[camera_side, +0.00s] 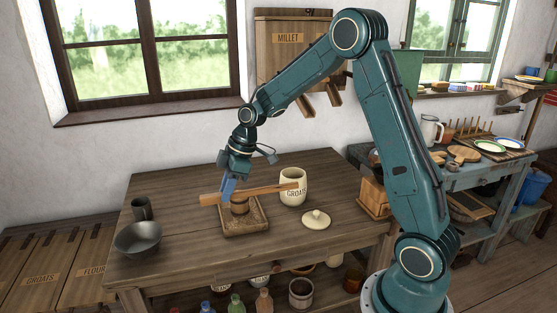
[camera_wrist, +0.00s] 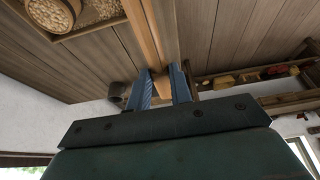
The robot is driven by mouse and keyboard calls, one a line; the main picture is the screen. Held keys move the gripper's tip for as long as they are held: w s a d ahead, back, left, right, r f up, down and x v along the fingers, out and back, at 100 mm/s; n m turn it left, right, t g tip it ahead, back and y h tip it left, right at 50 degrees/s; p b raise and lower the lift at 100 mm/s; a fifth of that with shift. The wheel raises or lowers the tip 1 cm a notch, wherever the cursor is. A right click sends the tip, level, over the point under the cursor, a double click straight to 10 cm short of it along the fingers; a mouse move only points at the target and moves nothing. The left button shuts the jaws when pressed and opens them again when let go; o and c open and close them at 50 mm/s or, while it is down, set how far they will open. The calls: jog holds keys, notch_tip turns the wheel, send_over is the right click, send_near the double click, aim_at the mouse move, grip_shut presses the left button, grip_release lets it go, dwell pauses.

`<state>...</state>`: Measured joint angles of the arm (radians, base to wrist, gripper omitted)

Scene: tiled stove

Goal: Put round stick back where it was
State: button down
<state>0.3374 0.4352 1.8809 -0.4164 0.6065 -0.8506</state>
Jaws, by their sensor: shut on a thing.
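My gripper (camera_side: 229,188) is shut on a long wooden stick (camera_side: 265,191), which lies nearly level above the table. In the wrist view the stick (camera_wrist: 146,35) runs up from between the blue fingers (camera_wrist: 160,86) to the top edge. Whether it is round in section is hard to tell. Below it, a small wooden measure (camera_side: 239,208) stands in a square wooden tray (camera_side: 262,226) holding grain. In the wrist view the measure (camera_wrist: 49,14) looks full of grain. From the side I cannot tell whether the stick touches the measure's rim.
A GROATS jar (camera_side: 293,189) stands open right of the tray, its lid (camera_side: 316,219) lying in front. A dark bowl (camera_side: 139,238) and dark cup (camera_side: 142,208) stand at the left. A MILLET bin (camera_side: 281,55) hangs behind. The table's back right is clear.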

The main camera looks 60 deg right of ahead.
aim_at(251, 193)
notch_tip(251, 193, down, 12)
jog(key=shift+f, duration=0.2)
jog(key=shift+f, duration=2.15)
jog(key=shift+f, duration=0.1)
jog(key=c, duration=1.3)
grip_release()
jog(key=shift+o, duration=0.2)
jog(key=v, duration=1.2)
